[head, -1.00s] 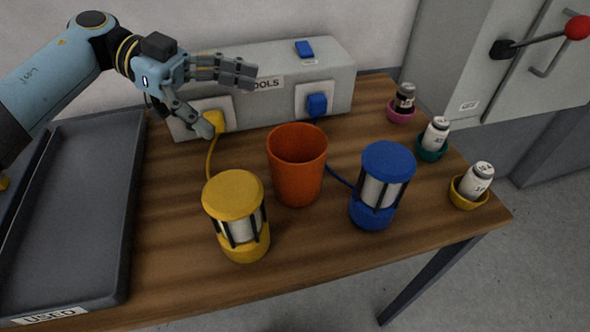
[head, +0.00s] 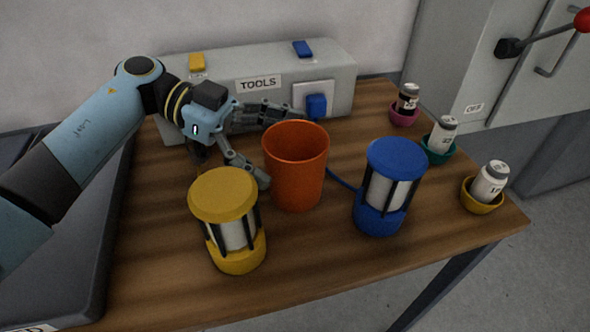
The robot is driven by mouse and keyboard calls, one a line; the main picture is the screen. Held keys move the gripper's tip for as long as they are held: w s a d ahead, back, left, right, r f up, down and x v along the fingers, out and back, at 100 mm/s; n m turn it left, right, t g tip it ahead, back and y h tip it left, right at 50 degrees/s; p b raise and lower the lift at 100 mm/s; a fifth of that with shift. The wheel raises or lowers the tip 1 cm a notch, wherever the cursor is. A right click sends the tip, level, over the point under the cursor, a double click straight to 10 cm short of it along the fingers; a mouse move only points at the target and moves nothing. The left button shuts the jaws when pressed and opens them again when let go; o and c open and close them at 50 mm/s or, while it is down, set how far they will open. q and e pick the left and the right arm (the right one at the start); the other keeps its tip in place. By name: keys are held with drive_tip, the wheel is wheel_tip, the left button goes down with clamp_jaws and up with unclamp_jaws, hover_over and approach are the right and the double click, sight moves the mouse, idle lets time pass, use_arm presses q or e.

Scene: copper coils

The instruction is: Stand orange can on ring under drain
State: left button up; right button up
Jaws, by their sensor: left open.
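The orange can (head: 296,178) stands upright and open-topped on the wooden table, between a yellow lantern and a blue lantern. My left gripper (head: 275,147) is open at the can's left side. One finger reaches behind the can's far rim and the other lies low along its left side; whether either touches it I cannot tell. No ring and no drain show in this view. My right gripper is not in view.
The yellow lantern (head: 228,220) stands close in front of my gripper, the blue lantern (head: 389,188) right of the can. A grey toolbox (head: 335,72) is behind. Small bowls with bottles line the right edge; a dark tray (head: 70,265) is at left. The front table is clear.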

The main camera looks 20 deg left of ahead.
sight(323, 167)
use_arm(q)
drive_tip(key=x, duration=0.3)
drive_tip(key=c, duration=1.1)
